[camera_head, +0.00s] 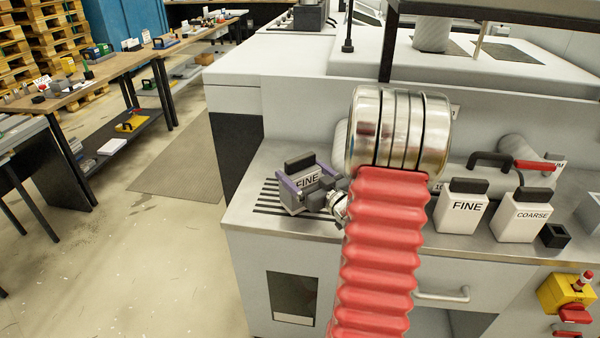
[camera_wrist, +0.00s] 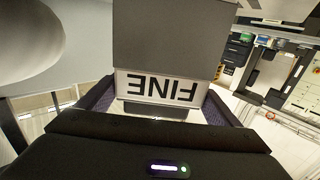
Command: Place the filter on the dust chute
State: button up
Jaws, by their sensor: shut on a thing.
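A filter (camera_head: 308,183) marked FINE, a pale block with a dark top, is held in my gripper (camera_head: 306,180) over the left part of the metal counter. My gripper's purple fingers are closed on its two sides. In the wrist view the filter (camera_wrist: 165,40) fills the upper middle, its FINE label upside down between the fingers of my gripper (camera_wrist: 160,100). Whether the filter touches the counter is unclear.
A second white FINE block (camera_head: 465,212) and a COARSE block (camera_head: 522,217) stand on the counter to the right. A small black open box (camera_head: 554,236) is beside them. My arm hides the counter's middle. A wooden workbench (camera_head: 85,88) is at far left, with open floor between.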

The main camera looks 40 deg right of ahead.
jog(key=shift+f, duration=0.1)
jog(key=o, duration=1.6)
jog(key=shift+o, duration=0.2)
jog(key=s+a, duration=0.1)
jog(key=s, duration=1.1)
jog(key=shift+a, duration=0.3)
jog(key=shift+w, duration=0.1)
